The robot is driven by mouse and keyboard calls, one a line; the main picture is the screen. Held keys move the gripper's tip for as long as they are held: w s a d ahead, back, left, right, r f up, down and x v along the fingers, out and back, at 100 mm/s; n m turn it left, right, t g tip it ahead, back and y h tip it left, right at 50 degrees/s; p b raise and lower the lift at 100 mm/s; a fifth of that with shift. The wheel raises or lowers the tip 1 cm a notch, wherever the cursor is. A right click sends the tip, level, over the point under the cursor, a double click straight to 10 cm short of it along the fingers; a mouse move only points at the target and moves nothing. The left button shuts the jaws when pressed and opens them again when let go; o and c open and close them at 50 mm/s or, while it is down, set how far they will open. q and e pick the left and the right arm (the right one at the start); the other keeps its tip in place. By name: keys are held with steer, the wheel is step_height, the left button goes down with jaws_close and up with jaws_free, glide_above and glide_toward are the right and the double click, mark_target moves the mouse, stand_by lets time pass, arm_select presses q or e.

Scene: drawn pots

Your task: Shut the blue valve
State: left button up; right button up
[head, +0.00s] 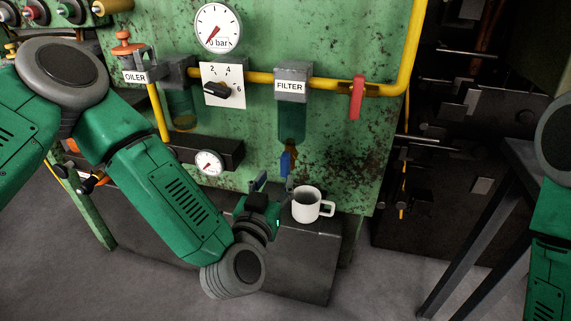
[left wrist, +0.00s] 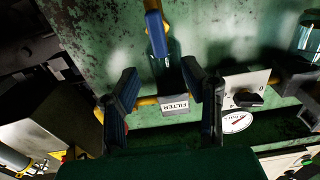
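The blue valve (head: 286,163) is a small blue lever below the glass bowl of the unit labelled FILTER (head: 290,87). The lever looks roughly vertical, in line with the brass outlet. In the left wrist view the blue valve (left wrist: 154,27) shows at the top, beyond the fingers. My left gripper (head: 267,186) is just below and left of the valve, beside the mug. Its two fingers are apart with nothing between them; they also show in the left wrist view (left wrist: 163,85). My right gripper is out of view.
A white mug (head: 307,205) stands on the dark ledge (head: 305,265) under the filter, close to my left gripper. A yellow pipe (head: 262,77) with a red handle (head: 356,98) runs above. A small gauge (head: 209,163) is on the left. A dark table frame (head: 480,235) stands at right.

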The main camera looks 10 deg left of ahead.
mark_target(284, 163)
arm_select(q)
steer(key=w, duration=0.2)
steer(key=w+b, duration=0.1)
steer(key=w, duration=0.2)
steer(key=w+b, duration=0.1)
steer(key=w, duration=0.2)
steer(key=shift+w+d, duration=0.25)
steer(key=shift+d, duration=0.05)
jaws_close()
